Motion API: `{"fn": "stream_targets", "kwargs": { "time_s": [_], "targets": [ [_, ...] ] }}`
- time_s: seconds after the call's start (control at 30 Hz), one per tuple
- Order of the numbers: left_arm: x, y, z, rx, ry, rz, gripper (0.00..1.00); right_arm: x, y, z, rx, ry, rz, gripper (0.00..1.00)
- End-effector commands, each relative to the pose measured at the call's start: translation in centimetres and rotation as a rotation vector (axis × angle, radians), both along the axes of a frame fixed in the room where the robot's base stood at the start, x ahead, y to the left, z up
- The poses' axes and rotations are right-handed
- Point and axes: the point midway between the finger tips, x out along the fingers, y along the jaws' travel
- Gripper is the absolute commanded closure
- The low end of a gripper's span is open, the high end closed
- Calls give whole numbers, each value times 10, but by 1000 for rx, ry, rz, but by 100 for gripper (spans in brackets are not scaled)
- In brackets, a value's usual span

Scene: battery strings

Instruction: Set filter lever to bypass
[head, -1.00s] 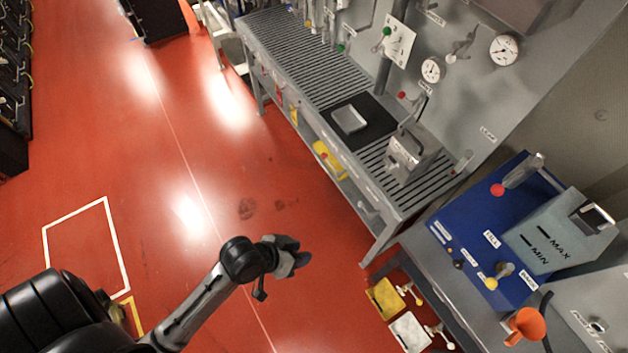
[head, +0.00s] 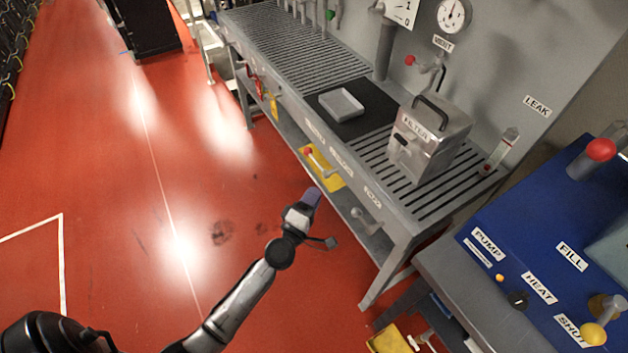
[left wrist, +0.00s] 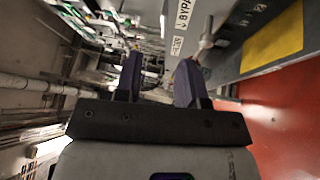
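A grey box labelled FILTER (head: 430,140) stands on the slatted bench. Below the bench's front edge a grey lever (head: 366,220) sticks out, and a red-knobbed lever (head: 309,151) sits by a yellow plate (head: 326,174). My left gripper (head: 312,197) is in front of the bench, below the yellow plate and left of the grey lever, apparently touching neither. In the left wrist view its two fingers (left wrist: 157,80) are apart with nothing visibly held. That view also shows a partly cut-off label starting BYPA (left wrist: 184,14) and a grey lever (left wrist: 207,38) near the right finger.
A blue unit (head: 530,245) with a red and a yellow knob stands at the right. A white tray (head: 341,102) lies on a black mat on the bench. A yellow container (head: 388,340) is low at the bottom. The red floor (head: 130,210) at left is clear.

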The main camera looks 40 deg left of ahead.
Motion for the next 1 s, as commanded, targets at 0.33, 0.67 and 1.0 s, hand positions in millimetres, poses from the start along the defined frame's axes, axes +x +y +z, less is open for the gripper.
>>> {"fn": "stream_targets", "kwargs": {
  "time_s": [0.33,0.67,1.0],
  "targets": [
    [13,44,-72,-215,-21,202,63,1,-2,-59,-7,-4,4,57],
    [43,62,-73,-241,-24,226,63,2,-4,-68,-12,-6,7,57],
    [99,88,-65,-239,-22,226,63,2,-2,-85,-6,-6,3,57]
  ]
}}
